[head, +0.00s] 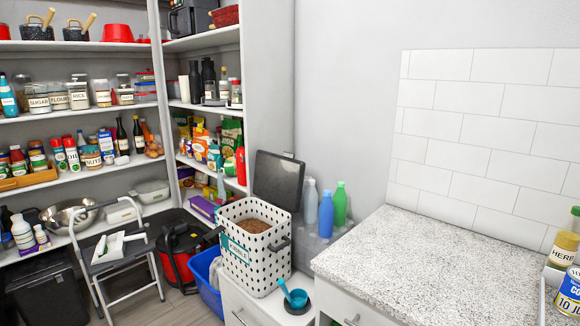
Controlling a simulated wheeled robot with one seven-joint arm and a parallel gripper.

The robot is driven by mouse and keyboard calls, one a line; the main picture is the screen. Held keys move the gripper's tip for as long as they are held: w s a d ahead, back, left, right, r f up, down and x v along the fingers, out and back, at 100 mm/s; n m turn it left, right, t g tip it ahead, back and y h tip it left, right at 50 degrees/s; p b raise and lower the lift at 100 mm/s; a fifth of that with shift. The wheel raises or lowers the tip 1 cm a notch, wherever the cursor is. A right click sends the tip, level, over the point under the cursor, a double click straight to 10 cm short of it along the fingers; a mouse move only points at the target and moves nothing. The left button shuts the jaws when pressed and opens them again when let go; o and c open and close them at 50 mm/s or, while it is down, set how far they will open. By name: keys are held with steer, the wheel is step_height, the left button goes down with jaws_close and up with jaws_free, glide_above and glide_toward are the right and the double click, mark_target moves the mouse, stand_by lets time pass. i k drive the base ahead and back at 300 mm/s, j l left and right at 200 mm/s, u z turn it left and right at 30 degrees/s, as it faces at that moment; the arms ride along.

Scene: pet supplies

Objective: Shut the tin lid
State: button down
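The tin (262,268) is a white, black-dotted box with a teal label and dark side handles. It stands on a low white cabinet in the lower middle of the head view. Brown kibble (254,225) shows inside through its open top. The dark grey lid (278,180) stands raised, nearly upright, at the tin's back edge, close to the wall. My gripper is not in view.
A teal scoop (293,296) sits in a dark round holder right of the tin. Several bottles (326,213) stand behind it. A speckled countertop (430,262) is at right, a blue bin (207,277) at left. A folding step stool (118,255) stands before the pantry shelves.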

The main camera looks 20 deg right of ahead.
mark_target(278, 179)
steer(key=i+l, duration=0.2)
steer(key=i, duration=0.2)
steer(key=i+l, duration=0.15)
steer(key=i, duration=0.3)
steer(key=i+j, duration=0.2)
steer(key=j, duration=0.15)
steer(key=i+j, duration=0.15)
steer(key=j, duration=0.2)
steer(key=i+j, duration=0.2)
steer(key=j, duration=0.15)
steer(key=i+j, duration=0.15)
steer(key=j, duration=0.15)
steer(key=i+j, duration=0.2)
steer(key=j, duration=0.15)
steer(key=z, duration=0.05)
